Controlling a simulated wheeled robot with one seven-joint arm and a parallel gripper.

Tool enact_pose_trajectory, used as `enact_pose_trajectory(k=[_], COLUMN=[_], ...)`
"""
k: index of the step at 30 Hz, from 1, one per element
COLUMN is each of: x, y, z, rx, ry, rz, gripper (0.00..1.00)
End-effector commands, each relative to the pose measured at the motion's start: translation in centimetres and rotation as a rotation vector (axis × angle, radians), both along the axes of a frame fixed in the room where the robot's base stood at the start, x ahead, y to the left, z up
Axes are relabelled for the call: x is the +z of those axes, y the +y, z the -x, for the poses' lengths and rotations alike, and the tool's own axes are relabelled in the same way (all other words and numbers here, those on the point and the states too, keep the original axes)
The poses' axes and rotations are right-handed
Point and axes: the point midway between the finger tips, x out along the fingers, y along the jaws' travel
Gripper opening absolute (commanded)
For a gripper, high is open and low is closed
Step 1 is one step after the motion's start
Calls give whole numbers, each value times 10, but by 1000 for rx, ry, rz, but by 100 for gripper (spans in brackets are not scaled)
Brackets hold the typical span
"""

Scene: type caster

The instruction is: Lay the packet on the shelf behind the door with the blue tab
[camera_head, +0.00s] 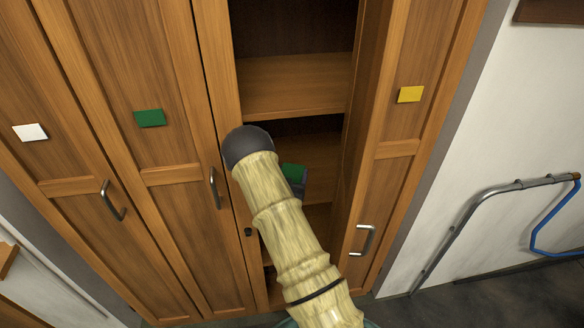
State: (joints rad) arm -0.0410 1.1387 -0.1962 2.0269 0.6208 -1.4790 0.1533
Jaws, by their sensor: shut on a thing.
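A tall wooden cabinet has an open compartment (291,83) with several shelves. My gripper (299,184) is mostly hidden behind my pale arm, low in front of this opening. It is shut on a small green thing, likely the packet (293,171), of which only a part shows. I cannot tell whether the packet touches a shelf. A shelf (285,93) in the upper part of the opening looks bare. No blue tab shows in this view.
Closed doors with a white tab (30,132) and a green tab (150,118) are left of the opening. A door panel with a yellow tab (411,94) and handle (362,240) is right of it. A metal-and-blue tubular frame (497,190) stands by the right wall.

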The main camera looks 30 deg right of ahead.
Motion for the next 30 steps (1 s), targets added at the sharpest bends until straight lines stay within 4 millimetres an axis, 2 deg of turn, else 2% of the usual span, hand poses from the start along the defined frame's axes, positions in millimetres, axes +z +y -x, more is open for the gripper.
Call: enact_pose_trajectory(k=[14, 15, 17, 18, 30], x=[-6, -8, -7, -7, -6], y=[0, 0, -1, -2, 0], z=[-1, 0, 0, 0, 3], rx=[1, 0, -2, -3, -3], ry=[-9, -1, -1, -1, -1], rz=[3, 0, 0, 0, -1], gripper=[2, 74, 86, 90, 90])
